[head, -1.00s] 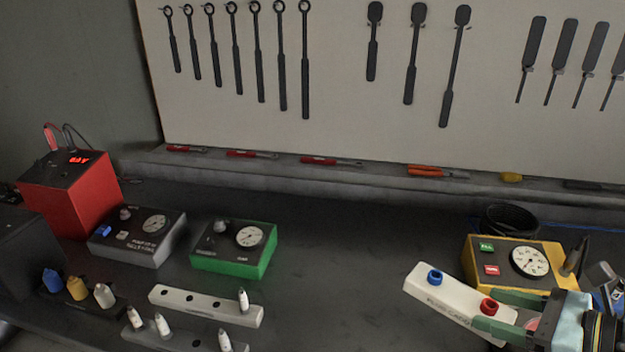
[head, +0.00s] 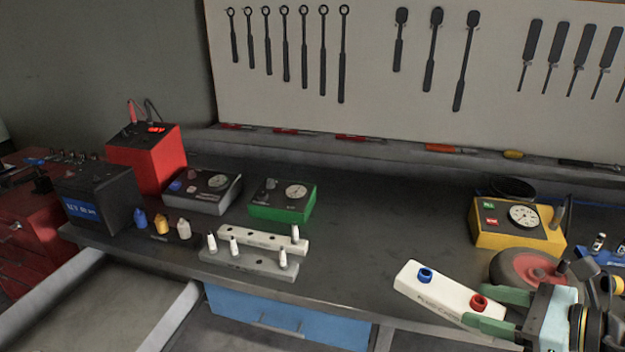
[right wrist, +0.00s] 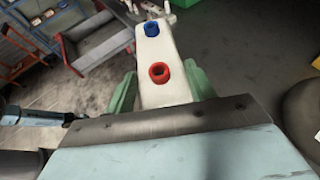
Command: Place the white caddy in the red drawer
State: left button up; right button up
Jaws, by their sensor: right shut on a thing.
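The white caddy (head: 440,292) is a long white block with a blue ring and a red ring on top. My right gripper (head: 487,309) is shut on its near end and holds it tilted at the bench's right front. In the right wrist view the caddy (right wrist: 155,50) points away between the green fingers (right wrist: 160,88). A red drawer cabinet (head: 22,232) stands at the far left of the head view. Its drawer fronts are partly cut off, and I cannot tell whether one is open. My left gripper is not in view.
A red wheel-like disc (head: 525,268) is behind my right gripper. Mid-bench is clear.

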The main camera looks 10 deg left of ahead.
aim_at(116, 315)
jog(key=u, duration=2.8)
jog(key=i, duration=3.5)
jog(key=z, duration=3.15)
